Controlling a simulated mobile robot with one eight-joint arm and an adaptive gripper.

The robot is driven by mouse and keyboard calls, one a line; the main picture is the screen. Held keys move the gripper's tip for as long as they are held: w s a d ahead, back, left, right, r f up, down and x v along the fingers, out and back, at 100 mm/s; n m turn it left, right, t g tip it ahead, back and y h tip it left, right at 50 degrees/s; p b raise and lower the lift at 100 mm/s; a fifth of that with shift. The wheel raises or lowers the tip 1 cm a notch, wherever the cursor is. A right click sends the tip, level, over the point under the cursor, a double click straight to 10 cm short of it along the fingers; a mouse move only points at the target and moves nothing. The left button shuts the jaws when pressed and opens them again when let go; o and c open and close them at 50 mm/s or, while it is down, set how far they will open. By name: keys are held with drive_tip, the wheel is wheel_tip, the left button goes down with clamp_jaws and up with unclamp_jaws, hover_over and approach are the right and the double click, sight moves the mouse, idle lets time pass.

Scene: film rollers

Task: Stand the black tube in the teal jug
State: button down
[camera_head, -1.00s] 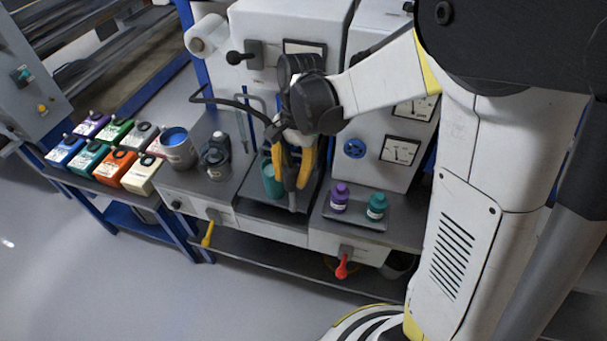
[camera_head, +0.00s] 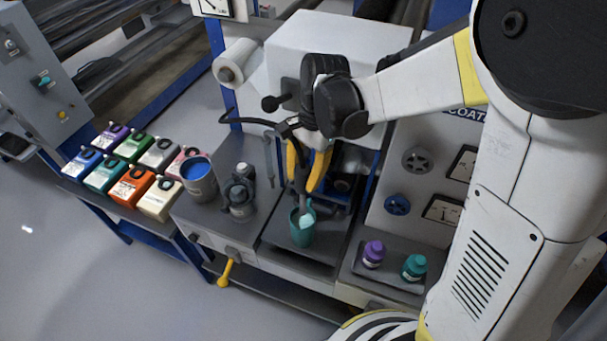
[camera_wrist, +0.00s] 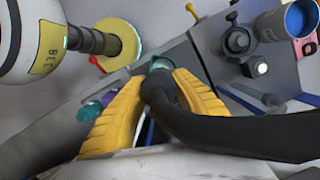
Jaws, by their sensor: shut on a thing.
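The teal jug (camera_head: 294,238) stands upright on a grey tray at the front of the bench. In the wrist view its teal rim (camera_wrist: 160,63) shows just beyond my fingertips. My gripper (camera_head: 303,180), with yellow fingers, points down above the jug and is shut on the black tube (camera_head: 301,203). The tube bends over through the fingers (camera_wrist: 175,105), and its lower part hangs down at the jug's mouth. A pale patch shows in the mouth; I cannot tell how deep the tube's end sits.
A purple bottle (camera_head: 373,254) and a teal bottle (camera_head: 414,267) stand right of the jug. A dark pump-like fitting (camera_head: 240,195) and a can of blue (camera_head: 199,180) stand to its left. Several coloured boxes (camera_head: 131,187) lie farther left. The white machine (camera_head: 330,42) rises behind.

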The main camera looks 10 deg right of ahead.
sight(304, 212)
drive_tip(key=shift+w+d+f+b+x, duration=0.15)
drive_tip(key=shift+w+d+b+x, duration=0.25)
drive_tip(key=shift+b+x, duration=1.85)
drive_tip(key=shift+w+d+f+b+x, duration=0.1)
drive_tip(key=shift+w+d+b+x, duration=0.3)
drive_tip(key=shift+b+x, duration=1.85)
drive_tip(key=shift+w+d+f+b+x, duration=0.15)
drive_tip(key=shift+w+d+b+x, duration=0.25)
drive_tip(key=shift+b+x, duration=1.8)
drive_tip(key=shift+s+f+p, duration=0.2)
drive_tip(key=shift+f+p, duration=0.4)
drive_tip(key=shift+p, duration=0.05)
drive_tip(key=c, duration=1.1)
unclamp_jaws()
drive_tip(key=shift+o, duration=0.2)
